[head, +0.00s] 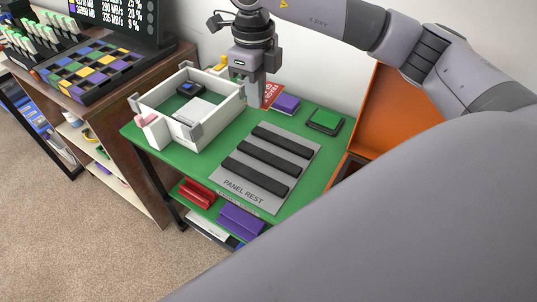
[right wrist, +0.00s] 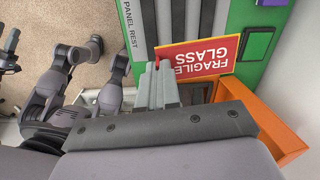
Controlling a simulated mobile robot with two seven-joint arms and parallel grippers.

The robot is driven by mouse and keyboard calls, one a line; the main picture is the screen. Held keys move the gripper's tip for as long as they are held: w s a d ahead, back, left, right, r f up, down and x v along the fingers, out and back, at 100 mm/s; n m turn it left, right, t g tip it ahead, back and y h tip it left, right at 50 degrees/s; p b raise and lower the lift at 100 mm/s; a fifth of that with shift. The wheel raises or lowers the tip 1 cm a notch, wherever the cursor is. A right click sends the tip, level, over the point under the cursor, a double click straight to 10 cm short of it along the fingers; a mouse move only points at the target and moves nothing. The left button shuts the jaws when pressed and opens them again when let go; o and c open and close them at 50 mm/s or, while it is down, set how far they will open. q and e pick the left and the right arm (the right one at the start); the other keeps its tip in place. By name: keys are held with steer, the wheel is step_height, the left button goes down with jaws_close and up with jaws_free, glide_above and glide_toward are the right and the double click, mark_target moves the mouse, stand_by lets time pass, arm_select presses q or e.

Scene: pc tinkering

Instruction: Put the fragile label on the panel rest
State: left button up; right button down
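The fragile label is a flat red card with a yellow edge and the words FRAGILE GLASS. In the right wrist view the fragile label (right wrist: 215,55) extends from between the fingertips of my right gripper (right wrist: 158,66). In the head view my right gripper (head: 262,103) points down by the right side of the white box, with the red label (head: 272,95) at its fingers. The fingers are close together with red between them. The panel rest (head: 233,186) is a grey plate with several dark bars on the green table, nearer the front than the gripper.
A white open box (head: 158,101) stands on the green table (head: 150,141), left of the panel rest. A purple block (head: 286,103) and a green-topped block (head: 326,121) lie behind the rest. An orange bin (head: 374,107) stands to the right. The rest's bars look clear.

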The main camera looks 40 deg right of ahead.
steer(key=shift+r+m, duration=0.1)
steer(key=shift+m, duration=0.3)
steer(key=shift+d, duration=0.1)
glide_toward(259, 158)
steer(key=s+f, duration=0.1)
steer(key=f, duration=0.1)
steer(key=s+a+f, duration=0.1)
steer(key=f, duration=0.3)
steer(key=shift+s+a, duration=0.35)
steer(key=shift+s, duration=0.05)
steer(key=shift+f+m, duration=0.1)
steer(key=shift+m, duration=0.2)
steer(key=shift+f, duration=0.15)
steer(key=c, duration=1.4)
jaws_free()
steer(key=shift+o, duration=0.2)
step_height(259, 158, up, 12)
steer(key=shift+r, duration=0.25)
